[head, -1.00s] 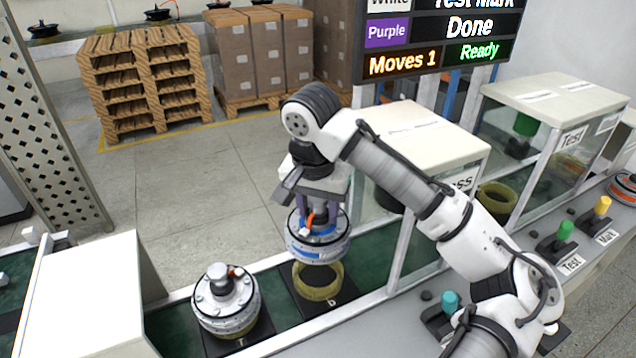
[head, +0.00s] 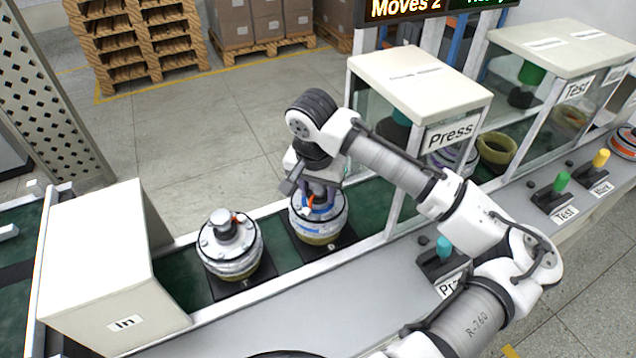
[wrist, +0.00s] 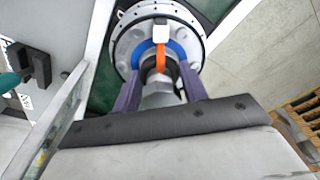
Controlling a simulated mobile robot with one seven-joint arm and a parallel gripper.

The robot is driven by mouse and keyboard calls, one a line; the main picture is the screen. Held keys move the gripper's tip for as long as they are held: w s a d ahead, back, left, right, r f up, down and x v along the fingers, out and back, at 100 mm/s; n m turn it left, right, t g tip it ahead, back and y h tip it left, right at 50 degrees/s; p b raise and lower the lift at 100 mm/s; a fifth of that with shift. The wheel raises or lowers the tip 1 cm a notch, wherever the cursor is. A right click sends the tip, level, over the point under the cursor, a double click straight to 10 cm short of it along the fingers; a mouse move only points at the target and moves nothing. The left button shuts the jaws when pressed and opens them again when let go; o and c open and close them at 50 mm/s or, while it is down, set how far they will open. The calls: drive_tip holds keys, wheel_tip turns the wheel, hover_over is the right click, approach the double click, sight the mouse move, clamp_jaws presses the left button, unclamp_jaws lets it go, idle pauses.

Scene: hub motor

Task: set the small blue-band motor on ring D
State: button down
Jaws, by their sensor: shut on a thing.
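The small blue-band motor (head: 318,222) is a silver disc with a blue band and an orange lead. It is upright on the olive ring (head: 320,240), with no gap visible between them. The ring stands on a dark plate on the green belt; its letter D is hidden now. My gripper (head: 320,190) is above the motor, shut on its central shaft. The wrist view also shows the motor (wrist: 126,45) between my purple fingers (wrist: 160,95), with the blue inner ring and orange lead facing the camera.
Another silver motor (head: 230,243) stands on the plate just left. The white In box (head: 100,265) is further left. The Press station (head: 420,85) and its glass stand close on the right, with an empty olive ring (head: 497,150) beyond. Levers (head: 440,255) line the front.

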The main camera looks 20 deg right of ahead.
drive_tip(key=shift+r, duration=0.1)
drive_tip(key=c, duration=0.8)
unclamp_jaws()
drive_tip(key=shift+o, duration=0.2)
drive_tip(key=r, duration=0.4)
drive_tip(key=s+r+b, duration=0.1)
drive_tip(key=r, duration=0.3)
drive_tip(key=a+r, duration=0.1)
drive_tip(key=r, duration=0.2)
drive_tip(key=shift+s+r+b, duration=0.25)
drive_tip(key=shift+r+b, duration=0.15)
